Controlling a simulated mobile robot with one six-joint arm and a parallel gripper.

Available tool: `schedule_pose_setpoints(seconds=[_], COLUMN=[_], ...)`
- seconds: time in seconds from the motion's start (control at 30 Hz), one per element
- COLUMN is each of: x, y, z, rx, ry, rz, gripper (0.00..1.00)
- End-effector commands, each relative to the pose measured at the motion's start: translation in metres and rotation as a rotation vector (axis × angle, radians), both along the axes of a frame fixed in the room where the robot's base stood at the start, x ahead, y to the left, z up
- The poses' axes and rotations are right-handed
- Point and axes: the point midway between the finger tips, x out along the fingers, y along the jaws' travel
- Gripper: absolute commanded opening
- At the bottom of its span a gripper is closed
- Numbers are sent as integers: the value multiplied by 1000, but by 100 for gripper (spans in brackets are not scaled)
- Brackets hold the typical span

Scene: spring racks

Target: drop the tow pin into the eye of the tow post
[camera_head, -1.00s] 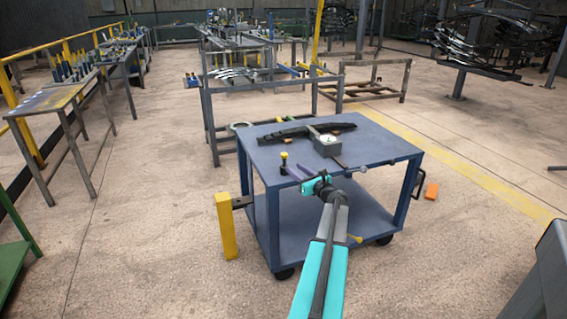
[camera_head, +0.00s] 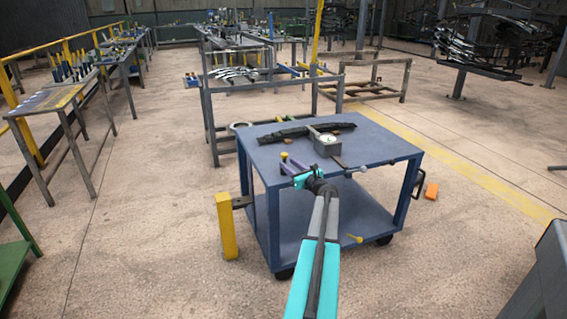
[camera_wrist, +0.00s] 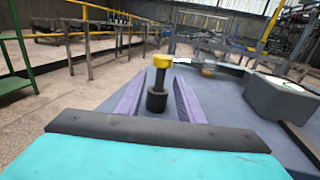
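The tow pin (camera_wrist: 162,61) stands upright on the blue cart top, with a yellow head, a thin shank and a black lower part. In the head view its yellow head (camera_head: 284,155) shows near the cart's left edge. My gripper (camera_wrist: 160,80) is open, its two purple fingers to either side of the pin, with visible gaps. In the head view my gripper (camera_head: 291,162) partly hides the pin. The tow post (camera_head: 227,226) is yellow and upright on the floor left of the cart. A dark bracket (camera_head: 242,202) joins its top; the eye's hole cannot be made out.
The blue cart (camera_head: 385,145) carries a grey box with a dial (camera_head: 327,146) and a dark leaf-spring stack (camera_head: 290,134). A yellow piece (camera_head: 355,238) lies on its lower shelf. Floor left of the post is clear.

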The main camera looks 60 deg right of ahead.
Motion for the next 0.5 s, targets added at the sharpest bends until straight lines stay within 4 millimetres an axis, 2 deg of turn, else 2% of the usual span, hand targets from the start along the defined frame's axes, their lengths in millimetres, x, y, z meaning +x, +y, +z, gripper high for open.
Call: schedule_pose_setpoints(seconds=[0.3, 0.5], x=[31, 40], y=[-15, -18], z=[-2, -2], rx=[-1, -1], ry=[0, 0], rz=[2, 0], gripper=[35, 35])
